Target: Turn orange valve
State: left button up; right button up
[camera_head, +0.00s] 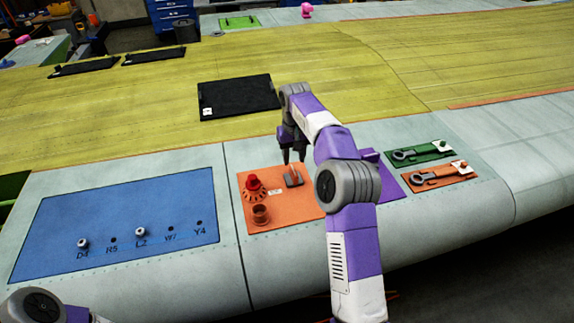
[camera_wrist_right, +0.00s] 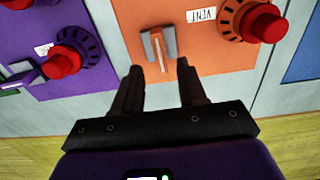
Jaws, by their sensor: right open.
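The orange panel (camera_head: 284,213) lies on the pale wing skin, left of my right arm in the head view. On it is a small grey handle (camera_head: 292,177), which in the wrist view (camera_wrist_right: 158,48) is a pair of grey sides with an orange strip between. A red knob (camera_head: 253,184) with a toothed ring sits left of it in the head view and at the upper right in the wrist view (camera_wrist_right: 262,23), by a VENT label. My right gripper (camera_wrist_right: 159,68) is open and empty, its fingertips just short of the handle and spread wider than it. My left gripper is out of view.
A brown round fitting (camera_head: 261,214) stands on the orange panel. The purple panel (camera_wrist_right: 85,17) beside it carries another red knob (camera_wrist_right: 64,61). A blue panel (camera_head: 120,228) with white pegs lies left; green (camera_head: 420,152) and orange (camera_head: 437,177) tool panels lie right.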

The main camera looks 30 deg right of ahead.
aim_at(294, 171)
jog(key=f, duration=0.3)
jog(key=f+b, duration=0.1)
jog(key=f, duration=0.2)
jog(key=shift+s+f, duration=0.2)
jog(key=shift+f, duration=0.2)
grip_shut()
